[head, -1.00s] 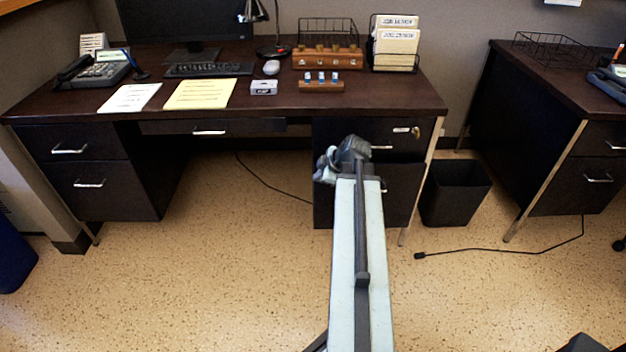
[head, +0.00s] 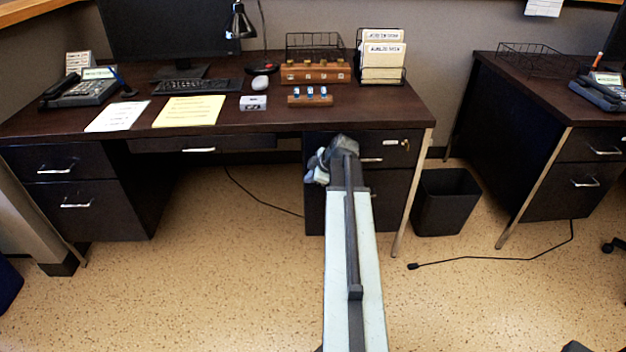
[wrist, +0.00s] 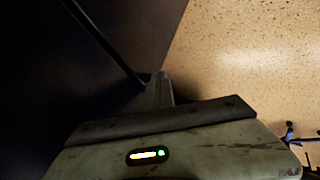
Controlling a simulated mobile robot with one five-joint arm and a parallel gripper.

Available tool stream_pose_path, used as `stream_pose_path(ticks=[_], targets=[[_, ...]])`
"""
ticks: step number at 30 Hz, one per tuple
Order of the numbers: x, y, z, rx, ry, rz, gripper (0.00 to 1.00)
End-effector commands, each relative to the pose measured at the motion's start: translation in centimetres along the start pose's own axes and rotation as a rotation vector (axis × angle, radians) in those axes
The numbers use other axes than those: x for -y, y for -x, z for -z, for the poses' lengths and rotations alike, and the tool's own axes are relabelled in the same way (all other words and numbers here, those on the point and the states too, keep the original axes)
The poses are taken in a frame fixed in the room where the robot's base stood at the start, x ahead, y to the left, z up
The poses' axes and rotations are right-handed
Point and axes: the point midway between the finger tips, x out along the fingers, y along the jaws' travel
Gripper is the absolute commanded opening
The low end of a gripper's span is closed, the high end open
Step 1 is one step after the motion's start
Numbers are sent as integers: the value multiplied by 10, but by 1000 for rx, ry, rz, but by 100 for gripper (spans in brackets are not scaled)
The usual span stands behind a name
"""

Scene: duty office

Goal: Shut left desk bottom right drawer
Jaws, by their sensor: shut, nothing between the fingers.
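The left desk (head: 225,115) stands ahead in the head view. The bottom right drawer (head: 388,195) is a dark front in its right pedestal, below the top right drawer (head: 385,145). My arm covers much of it, and I cannot tell whether it stands out. My gripper (head: 318,170) is in front of the pedestal, at its left part; contact is unclear. In the wrist view the gripper (wrist: 159,90) is shut and empty, near a dark panel (wrist: 50,70) with a dark bar or edge across it.
A black waste bin (head: 445,203) stands right of the pedestal, by the desk leg (head: 412,195). A second desk (head: 515,130) is farther right. A black cable (head: 490,259) lies on the floor. The speckled floor (head: 220,290) before the left desk is clear.

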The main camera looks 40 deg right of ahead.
Motion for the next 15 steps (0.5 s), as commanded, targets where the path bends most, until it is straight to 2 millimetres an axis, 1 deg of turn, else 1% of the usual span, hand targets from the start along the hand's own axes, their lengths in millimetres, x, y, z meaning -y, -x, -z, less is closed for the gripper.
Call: stream_pose_path(ticks=[1, 8, 11, 15], targets=[[-6, -1, 1, -2, -1, -16, 0], [-3, 0, 2, -3, 0, -16, 0], [5, 3, 4, -3, 1, -14, 0], [28, 12, 10, -4, 4, -4, 0]])
